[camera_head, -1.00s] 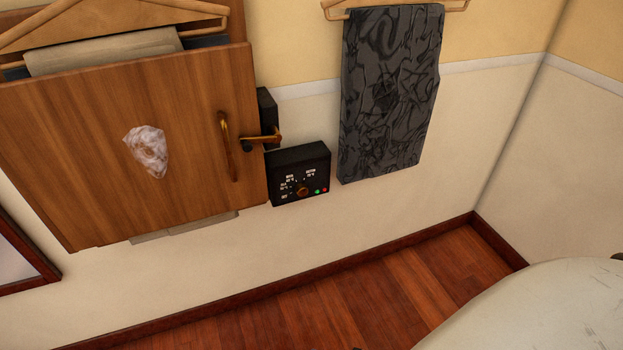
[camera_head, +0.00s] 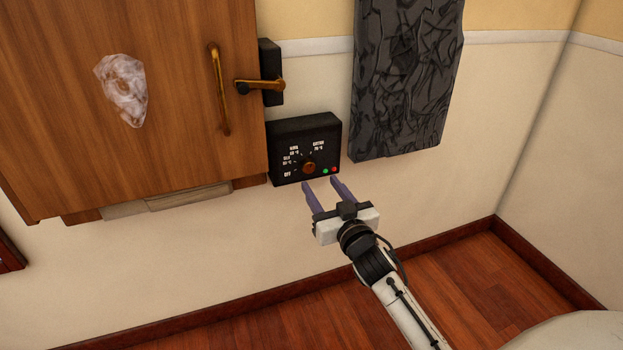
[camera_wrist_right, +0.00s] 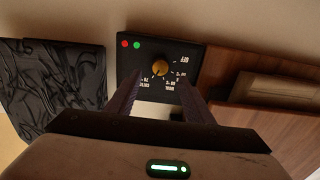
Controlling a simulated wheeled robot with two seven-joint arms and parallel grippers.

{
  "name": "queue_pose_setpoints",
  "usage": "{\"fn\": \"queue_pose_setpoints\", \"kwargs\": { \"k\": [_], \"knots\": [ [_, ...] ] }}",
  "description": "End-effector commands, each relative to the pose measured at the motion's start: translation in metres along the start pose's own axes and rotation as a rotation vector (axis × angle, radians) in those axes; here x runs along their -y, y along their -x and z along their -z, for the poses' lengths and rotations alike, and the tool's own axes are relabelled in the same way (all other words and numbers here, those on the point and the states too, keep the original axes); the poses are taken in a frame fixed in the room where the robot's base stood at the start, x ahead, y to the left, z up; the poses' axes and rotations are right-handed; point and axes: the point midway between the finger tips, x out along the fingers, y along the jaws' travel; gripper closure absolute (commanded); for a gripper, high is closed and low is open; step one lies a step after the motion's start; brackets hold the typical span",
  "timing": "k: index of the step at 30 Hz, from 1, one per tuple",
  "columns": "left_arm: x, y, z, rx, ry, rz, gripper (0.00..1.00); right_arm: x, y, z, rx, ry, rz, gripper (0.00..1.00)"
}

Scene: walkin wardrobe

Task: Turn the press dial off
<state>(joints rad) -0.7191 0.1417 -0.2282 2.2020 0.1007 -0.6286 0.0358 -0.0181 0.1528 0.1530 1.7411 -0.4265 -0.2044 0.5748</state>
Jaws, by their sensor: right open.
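The press dial is a round copper-coloured knob (camera_head: 309,167) on a black control box (camera_head: 288,136) fixed to the wall, with white markings around it and a green and a red light at its lower right. In the right wrist view the dial (camera_wrist_right: 160,68) shows beyond and between the fingertips. My right gripper (camera_head: 323,184) is open and empty, with its two purple fingers pointing up at the box from just below the dial. The fingers do not enclose the dial. My left gripper is not in view.
A wooden press panel (camera_head: 170,90) with a vertical handle (camera_head: 218,90) is left of the box. A lever (camera_head: 262,86) sits above the box. A dark patterned cloth (camera_head: 405,80) hangs at its right. The wall below is bare.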

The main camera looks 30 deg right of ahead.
Motion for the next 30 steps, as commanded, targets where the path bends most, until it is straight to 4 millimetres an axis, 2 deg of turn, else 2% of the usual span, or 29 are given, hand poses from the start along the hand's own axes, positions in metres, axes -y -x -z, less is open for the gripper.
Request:
{"fn": "queue_pose_setpoints", "kwargs": {
  "k": [1, 6, 12, 23, 24, 26, 30],
  "knots": [
    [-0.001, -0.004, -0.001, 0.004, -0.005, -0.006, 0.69, 0.000, -0.012, -0.001, -0.003, 0.003, 0.001, 0.53],
    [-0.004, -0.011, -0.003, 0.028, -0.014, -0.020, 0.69, 0.000, -0.043, -0.002, -0.001, 0.003, 0.001, 0.53],
    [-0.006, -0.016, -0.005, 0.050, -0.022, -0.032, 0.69, 0.001, -0.068, -0.002, 0.001, 0.002, 0.001, 0.53],
    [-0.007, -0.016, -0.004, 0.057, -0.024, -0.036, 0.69, 0.001, -0.074, -0.001, 0.003, 0.002, 0.002, 0.53],
    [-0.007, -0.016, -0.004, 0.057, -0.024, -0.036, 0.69, 0.001, -0.074, -0.001, 0.003, 0.002, 0.002, 0.54],
    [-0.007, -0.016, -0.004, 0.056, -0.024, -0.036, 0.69, 0.001, -0.074, -0.001, 0.003, 0.002, 0.002, 0.64],
    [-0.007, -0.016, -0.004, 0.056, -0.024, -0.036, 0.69, 0.001, -0.074, -0.001, 0.003, 0.002, 0.002, 0.88]
  ]
}}
